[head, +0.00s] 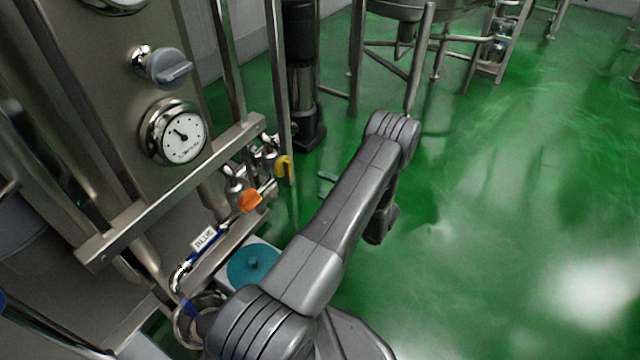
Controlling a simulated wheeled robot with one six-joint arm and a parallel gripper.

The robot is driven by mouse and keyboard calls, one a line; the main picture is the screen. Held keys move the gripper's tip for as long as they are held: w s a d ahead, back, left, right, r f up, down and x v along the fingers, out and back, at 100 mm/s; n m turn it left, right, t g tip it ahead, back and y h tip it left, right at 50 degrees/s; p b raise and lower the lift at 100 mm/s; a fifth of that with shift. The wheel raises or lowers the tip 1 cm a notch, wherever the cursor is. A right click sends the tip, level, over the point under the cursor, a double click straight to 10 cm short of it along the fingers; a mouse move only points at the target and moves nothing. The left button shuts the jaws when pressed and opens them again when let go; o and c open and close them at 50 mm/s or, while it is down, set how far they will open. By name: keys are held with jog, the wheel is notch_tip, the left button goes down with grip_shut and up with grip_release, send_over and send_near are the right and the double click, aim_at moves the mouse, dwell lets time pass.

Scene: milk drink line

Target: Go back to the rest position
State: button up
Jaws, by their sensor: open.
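My arm (345,220) reaches up from the bottom middle of the head view to a bend near the top centre. A darker link (381,222) of mine hangs below that bend, partly behind the arm. I cannot make out my gripper's fingers. The forearm hides part of the space behind it, and no held object shows.
At left stands a steel machine with a grey knob (168,68), a round gauge (177,134), an orange-handled valve (248,201), a yellow-handled valve (284,167) and a blue-labelled pipe (206,238). A teal disc (252,263) is near my arm. Green floor (520,220) at right is clear.

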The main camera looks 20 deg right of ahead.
aim_at(289, 171)
jog(key=b+x, duration=0.4)
jog(key=x, duration=1)
jog(key=shift+s, duration=0.1)
